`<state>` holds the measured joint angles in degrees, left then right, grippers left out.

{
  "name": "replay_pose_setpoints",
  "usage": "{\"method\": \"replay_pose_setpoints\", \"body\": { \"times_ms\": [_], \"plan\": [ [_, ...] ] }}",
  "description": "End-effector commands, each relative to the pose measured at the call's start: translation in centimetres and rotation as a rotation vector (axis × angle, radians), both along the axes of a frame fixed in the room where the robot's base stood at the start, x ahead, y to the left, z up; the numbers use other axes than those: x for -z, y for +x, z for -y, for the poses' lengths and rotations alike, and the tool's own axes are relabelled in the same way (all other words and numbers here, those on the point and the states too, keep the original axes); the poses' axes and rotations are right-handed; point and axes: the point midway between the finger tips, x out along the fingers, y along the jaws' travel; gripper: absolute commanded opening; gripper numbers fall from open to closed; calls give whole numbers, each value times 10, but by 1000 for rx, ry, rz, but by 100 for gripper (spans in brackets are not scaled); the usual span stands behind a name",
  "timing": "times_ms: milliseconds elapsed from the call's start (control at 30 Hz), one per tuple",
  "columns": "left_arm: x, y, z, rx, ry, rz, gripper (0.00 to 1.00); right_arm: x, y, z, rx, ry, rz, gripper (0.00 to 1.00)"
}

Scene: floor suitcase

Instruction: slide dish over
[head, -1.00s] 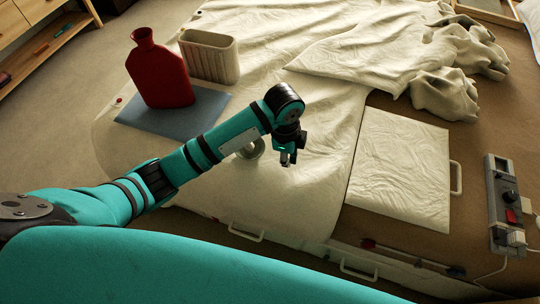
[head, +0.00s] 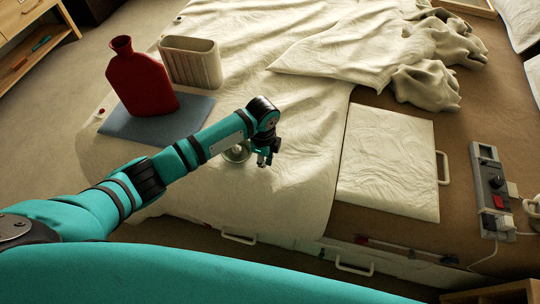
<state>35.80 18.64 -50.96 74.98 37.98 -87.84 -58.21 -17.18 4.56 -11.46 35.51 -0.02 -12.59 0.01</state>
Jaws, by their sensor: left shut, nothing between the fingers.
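A small round dish (head: 236,153) that looks like glass or metal lies on the cream cloth, partly hidden behind my left forearm and wrist. My left gripper (head: 264,160) points down just to the right of the dish, close to the cloth. Its fingers are shut with nothing between them. Whether it touches the dish I cannot tell. My right gripper is not in view.
A red bottle-shaped item (head: 142,80) stands on a blue-grey mat (head: 135,127), beside a ribbed cream bin (head: 192,62). A padded white panel (head: 389,160) lies at right, near a grey power strip (head: 491,190). Bunched cloth (head: 440,60) lies behind. Cloth right of the gripper is clear.

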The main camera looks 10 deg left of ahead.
Motion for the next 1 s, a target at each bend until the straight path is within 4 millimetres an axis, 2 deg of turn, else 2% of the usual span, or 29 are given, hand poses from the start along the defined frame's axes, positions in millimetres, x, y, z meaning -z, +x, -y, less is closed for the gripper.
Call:
{"method": "replay_pose_setpoints", "body": {
  "times_ms": [200, 633, 800, 1000],
  "plan": [
    [0, 1, -17, 1, -2, -2, 0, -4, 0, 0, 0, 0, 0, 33],
    [-1, 2, -24, -1, -1, -3, 0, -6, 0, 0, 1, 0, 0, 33],
    [-4, 6, -60, -5, 3, -5, 0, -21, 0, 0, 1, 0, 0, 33],
    [-2, 12, -106, -4, 0, -4, 0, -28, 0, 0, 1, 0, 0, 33]
  ]
}}
